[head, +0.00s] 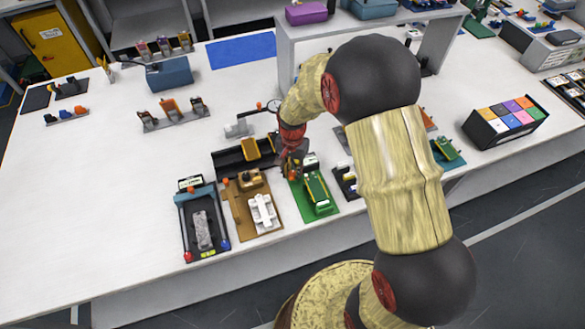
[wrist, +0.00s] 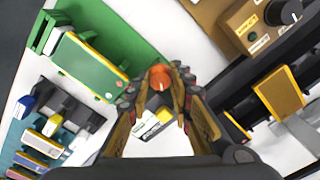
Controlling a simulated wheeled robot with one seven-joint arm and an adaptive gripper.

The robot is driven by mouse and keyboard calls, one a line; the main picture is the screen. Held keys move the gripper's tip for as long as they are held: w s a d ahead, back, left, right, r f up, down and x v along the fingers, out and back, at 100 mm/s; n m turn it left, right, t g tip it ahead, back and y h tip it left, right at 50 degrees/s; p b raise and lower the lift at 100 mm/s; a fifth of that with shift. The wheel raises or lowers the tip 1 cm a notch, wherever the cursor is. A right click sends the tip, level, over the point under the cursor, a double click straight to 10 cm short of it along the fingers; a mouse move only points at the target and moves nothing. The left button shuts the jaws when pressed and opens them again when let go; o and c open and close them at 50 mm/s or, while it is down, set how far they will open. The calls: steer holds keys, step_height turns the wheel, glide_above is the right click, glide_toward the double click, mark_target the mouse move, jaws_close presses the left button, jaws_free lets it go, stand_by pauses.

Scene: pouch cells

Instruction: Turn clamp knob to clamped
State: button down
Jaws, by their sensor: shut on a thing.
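An orange knob (wrist: 160,77) with a pale mark on its top stands at the corner of a green board (wrist: 125,35). My gripper (wrist: 162,88) is shut on this knob, with a fingertip on each side of it. A small labelled block (wrist: 152,125) shows between my fingers. The knob's turned position is hard to read.
A tan board (head: 240,215) with a white part stands left of the green one. A tan box with a black knob (wrist: 282,12) and a black tray with a yellow part (wrist: 280,92) are close by. A rack of small coloured parts (wrist: 45,140) is on the other side.

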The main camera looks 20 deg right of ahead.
mark_target(292, 173)
steer(key=shift+m+p, duration=0.65)
steer(key=shift+m, duration=1.25)
steer(key=shift+w, duration=0.1)
steer(key=c, duration=1.8)
jaws_free()
steer(key=shift+c, duration=0.2)
step_height(292, 173, up, 12)
